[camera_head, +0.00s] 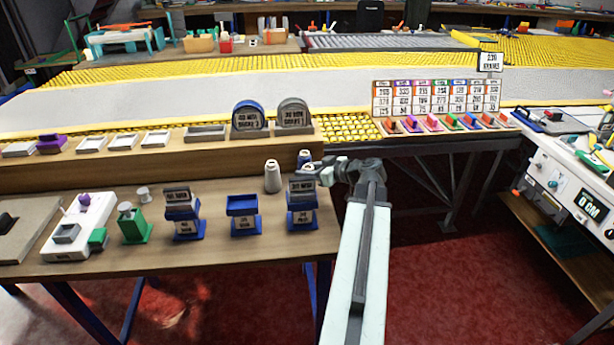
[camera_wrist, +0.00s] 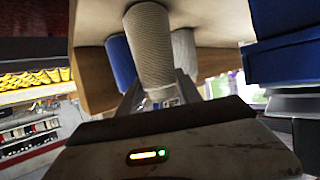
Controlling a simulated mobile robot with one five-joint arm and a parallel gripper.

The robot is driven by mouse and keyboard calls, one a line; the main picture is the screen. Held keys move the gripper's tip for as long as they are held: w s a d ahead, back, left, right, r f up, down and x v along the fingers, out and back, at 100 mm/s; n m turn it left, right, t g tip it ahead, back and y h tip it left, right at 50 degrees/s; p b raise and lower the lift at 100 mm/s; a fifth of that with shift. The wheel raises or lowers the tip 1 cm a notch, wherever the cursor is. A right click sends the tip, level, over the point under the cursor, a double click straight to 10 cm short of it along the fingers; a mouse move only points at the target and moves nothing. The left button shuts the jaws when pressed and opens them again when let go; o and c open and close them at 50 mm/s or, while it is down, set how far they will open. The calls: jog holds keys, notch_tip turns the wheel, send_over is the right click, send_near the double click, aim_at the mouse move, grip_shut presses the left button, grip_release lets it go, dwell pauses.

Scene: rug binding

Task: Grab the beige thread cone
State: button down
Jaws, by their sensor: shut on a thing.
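The beige thread cone (camera_wrist: 150,45) stands between the two fingers of my gripper (camera_wrist: 158,82) in the wrist view. The fingers are shut on its lower part as it appears there. A blue cone (camera_wrist: 121,60) is just behind it to the left, and a grey cone (camera_wrist: 185,52) is behind it to the right. In the head view my gripper (camera_head: 320,173) is at the right end of the wooden table (camera_head: 150,255). The beige cone cannot be made out there, while the grey cone (camera_head: 272,177) and part of the blue cone (camera_head: 304,158) show.
A blue labelled stand (camera_head: 301,215) is right below my gripper, with another blue stand (camera_head: 243,222) to its left. A raised wooden shelf (camera_head: 220,154) runs behind the cones. Red floor (camera_head: 440,290) lies open to the right of the table.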

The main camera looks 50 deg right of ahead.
notch_tip(320, 180, up, 4)
jog(key=p, duration=0.3)
jog(key=shift+p, duration=0.4)
jog(key=s+d, duration=0.3)
jog(key=s, duration=0.4)
jog(key=s+d, duration=0.3)
jog(key=s, duration=0.4)
jog(key=shift+s+r+p, duration=0.4)
jog(key=shift+r, duration=0.05)
